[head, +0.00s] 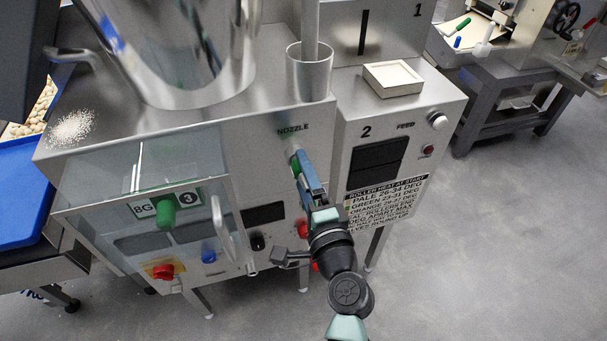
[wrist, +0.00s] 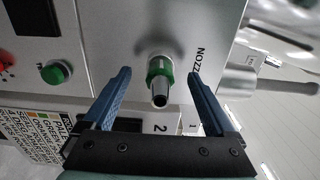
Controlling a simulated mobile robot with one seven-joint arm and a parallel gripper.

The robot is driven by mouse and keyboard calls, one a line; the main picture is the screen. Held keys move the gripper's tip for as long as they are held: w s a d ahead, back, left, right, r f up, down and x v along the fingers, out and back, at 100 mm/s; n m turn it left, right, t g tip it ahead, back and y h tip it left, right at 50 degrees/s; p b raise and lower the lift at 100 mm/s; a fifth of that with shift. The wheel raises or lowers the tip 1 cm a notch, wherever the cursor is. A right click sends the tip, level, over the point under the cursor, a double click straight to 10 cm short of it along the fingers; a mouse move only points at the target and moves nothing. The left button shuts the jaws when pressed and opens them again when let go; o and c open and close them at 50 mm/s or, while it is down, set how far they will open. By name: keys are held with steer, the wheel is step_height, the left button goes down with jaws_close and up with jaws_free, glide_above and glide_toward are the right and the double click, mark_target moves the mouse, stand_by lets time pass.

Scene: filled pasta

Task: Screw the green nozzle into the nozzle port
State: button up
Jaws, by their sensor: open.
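The green nozzle (wrist: 160,70) has a green collar and a grey tapered tip. In the wrist view it sits at the port on the steel panel, tip pointing out toward me. Whether it is fully seated I cannot tell. In the head view its green part (head: 295,165) shows below the NOZZLE label (head: 292,130). My gripper (wrist: 160,73) is open, with one blue finger on each side of the nozzle and a visible gap on both sides. In the head view my gripper (head: 303,162) is up against the panel and partly covers the nozzle and port.
A clear guard (head: 140,215) with a handle stands left of the port, with a green knob (head: 165,211) showing there. A green button (wrist: 56,72) is near the nozzle in the wrist view. The feed unit (head: 400,125) stands right. The floor at lower right is clear.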

steer(key=v, duration=0.6)
steer(key=shift+s, duration=0.35)
steer(key=shift+d, duration=0.1)
steer(key=b+v, duration=0.2)
steer(key=v, duration=1.1)
steer(key=w+a+r+n+t, duration=0.1)
steer(key=w+r+n, duration=0.25)
steer(key=r, duration=0.35)
steer(key=w+a+r+n+t+h, duration=0.1)
steer(key=w+r+n, duration=0.25)
steer(key=r, duration=0.45)
steer(key=w+a+r+n+t, duration=0.1)
steer(key=w+r+n, duration=0.25)
steer(key=r, duration=0.35)
steer(key=s+r+n+t+h+p, duration=0.1)
steer(key=r+p, duration=0.3)
steer(key=r, duration=0.9)
steer(key=s+a+r+n+t+h+p, duration=0.1)
steer(key=s+r+t+h+p, duration=0.1)
steer(key=r, duration=1.1)
steer(key=s+a+r+n+t+h+p, duration=0.1)
steer(key=s+r+t+p, duration=0.3)
steer(key=r+p, duration=0.4)
step_height(320, 180, up, 5)
steer(key=shift+s+a+r+n+h, duration=0.1)
steer(key=shift+s+a+n+h, duration=0.2)
steer(key=shift+s+n, duration=0.25)
